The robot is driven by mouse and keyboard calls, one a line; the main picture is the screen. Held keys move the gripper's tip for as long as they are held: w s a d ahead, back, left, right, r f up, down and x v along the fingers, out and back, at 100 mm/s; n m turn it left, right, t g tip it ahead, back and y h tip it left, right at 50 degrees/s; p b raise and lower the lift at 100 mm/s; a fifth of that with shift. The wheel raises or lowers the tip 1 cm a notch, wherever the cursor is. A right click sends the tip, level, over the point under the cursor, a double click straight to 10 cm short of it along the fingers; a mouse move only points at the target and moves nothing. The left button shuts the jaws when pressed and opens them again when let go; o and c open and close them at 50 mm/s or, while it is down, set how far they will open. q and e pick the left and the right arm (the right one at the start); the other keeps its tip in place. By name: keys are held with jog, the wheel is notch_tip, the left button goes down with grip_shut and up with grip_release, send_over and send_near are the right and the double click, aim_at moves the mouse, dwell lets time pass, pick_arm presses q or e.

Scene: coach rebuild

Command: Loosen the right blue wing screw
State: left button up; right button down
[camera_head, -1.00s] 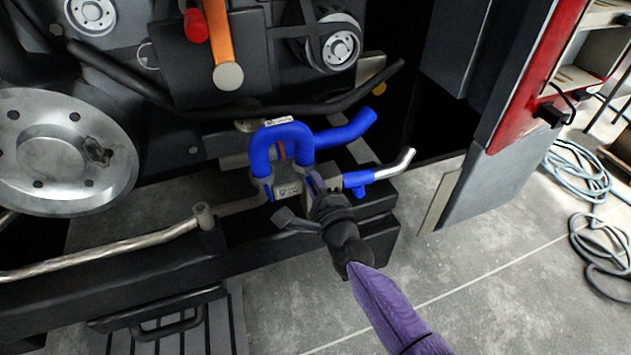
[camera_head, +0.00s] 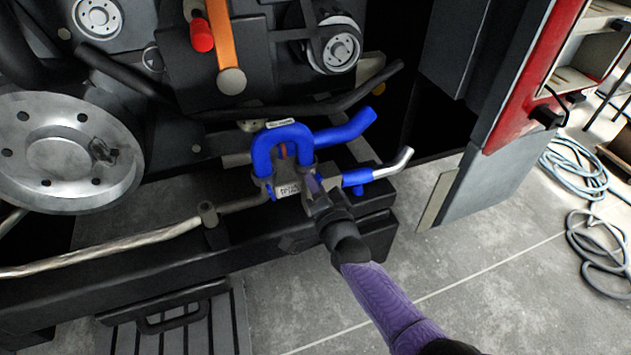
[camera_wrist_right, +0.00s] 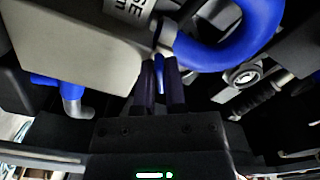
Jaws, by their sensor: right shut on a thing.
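A blue U-shaped hose (camera_head: 283,138) stands on a grey labelled block (camera_head: 287,190) low on the engine. My right gripper (camera_head: 313,187) is at the right side of this block, its arm coming from the lower right. In the right wrist view the two dark fingers (camera_wrist_right: 161,85) are shut on a small blue piece, the right blue wing screw (camera_wrist_right: 160,66), beside the grey block and below the blue hose. Most of the screw is hidden between the fingers. Another small blue piece (camera_head: 270,190) shows at the block's left side. My left gripper is not in view.
A blue pipe with a bent metal end (camera_head: 378,174) sticks out just right of my gripper. A black hose (camera_head: 300,108) runs above. A dark beam (camera_head: 150,262) lies below. Open grey floor (camera_head: 480,270) is at the right, with coiled hoses (camera_head: 595,235) beyond.

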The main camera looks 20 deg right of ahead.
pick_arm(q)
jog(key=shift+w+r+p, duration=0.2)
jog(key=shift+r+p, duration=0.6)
pick_arm(e)
jog(key=shift+d+f+n, duration=0.1)
jog(key=shift+n, duration=2.45)
jog(key=shift+d+f+n, duration=0.1)
jog(key=shift+n, duration=2.45)
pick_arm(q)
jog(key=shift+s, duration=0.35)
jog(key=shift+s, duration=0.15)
pick_arm(e)
jog(key=c, duration=0.7)
grip_release()
jog(key=shift+r, duration=0.1)
pick_arm(q)
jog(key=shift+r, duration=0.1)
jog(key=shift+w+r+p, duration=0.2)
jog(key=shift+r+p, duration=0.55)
jog(key=shift+p, duration=0.05)
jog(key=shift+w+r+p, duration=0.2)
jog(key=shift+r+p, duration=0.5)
jog(key=shift+p, duration=0.05)
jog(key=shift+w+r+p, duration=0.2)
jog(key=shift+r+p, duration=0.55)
jog(key=shift+p, duration=0.05)
pick_arm(e)
jog(key=shift+s+d, duration=0.1)
jog(key=shift+s, duration=4.9)
